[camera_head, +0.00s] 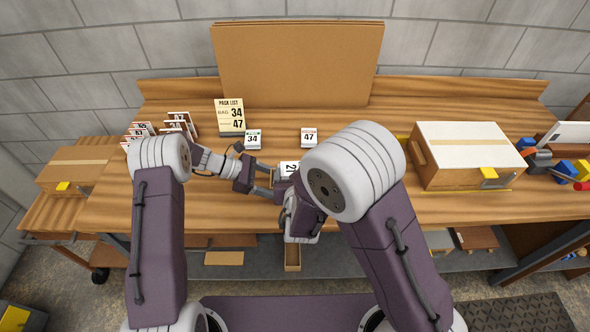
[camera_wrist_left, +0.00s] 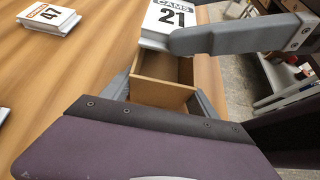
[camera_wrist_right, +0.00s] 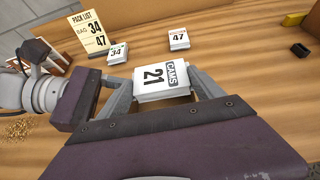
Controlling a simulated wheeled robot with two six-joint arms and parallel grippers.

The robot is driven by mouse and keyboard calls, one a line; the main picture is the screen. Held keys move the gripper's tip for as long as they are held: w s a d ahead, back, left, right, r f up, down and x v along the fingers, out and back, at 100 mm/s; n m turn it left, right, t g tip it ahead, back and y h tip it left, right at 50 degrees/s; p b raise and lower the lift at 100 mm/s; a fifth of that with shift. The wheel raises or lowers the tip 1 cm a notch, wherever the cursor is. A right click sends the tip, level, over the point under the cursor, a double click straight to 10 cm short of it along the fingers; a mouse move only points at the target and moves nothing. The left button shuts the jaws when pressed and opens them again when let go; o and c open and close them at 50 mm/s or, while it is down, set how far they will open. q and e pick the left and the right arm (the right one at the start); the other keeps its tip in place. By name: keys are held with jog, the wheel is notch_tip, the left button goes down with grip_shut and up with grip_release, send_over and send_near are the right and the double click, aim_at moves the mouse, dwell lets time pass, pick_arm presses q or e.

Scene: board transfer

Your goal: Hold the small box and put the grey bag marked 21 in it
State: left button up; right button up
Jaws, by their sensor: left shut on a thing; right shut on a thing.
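The bag marked 21 (camera_wrist_right: 160,80) has a white face with a dark grey label reading CAMS. My right gripper (camera_wrist_right: 163,88) is shut on it; in the head view the bag (camera_head: 288,169) is partly hidden by my right arm. The small box (camera_wrist_left: 160,95) is open, brown and wooden. My left gripper (camera_wrist_left: 162,100) is shut on it, a finger at each side. In the left wrist view the bag (camera_wrist_left: 168,22) is over the far part of the box's opening; whether they touch I cannot tell. The box is mostly hidden in the head view.
A pack list card (camera_head: 230,116) showing 34 and 47 stands behind bag 34 (camera_head: 252,138) and bag 47 (camera_head: 308,136). Several numbered cards (camera_head: 180,122) are at left. A large carton (camera_head: 465,155) stands at right. A brown board (camera_head: 297,62) leans at the back.

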jog(key=shift+s, duration=0.3)
dwell(0.4)
jog(key=shift+f, duration=0.85)
jog(key=o, duration=1.6)
jog(key=shift+f, duration=0.1)
jog(key=shift+o, duration=0.2)
notch_tip(320, 180, up, 10)
pick_arm(q)
jog(key=o, duration=1.3)
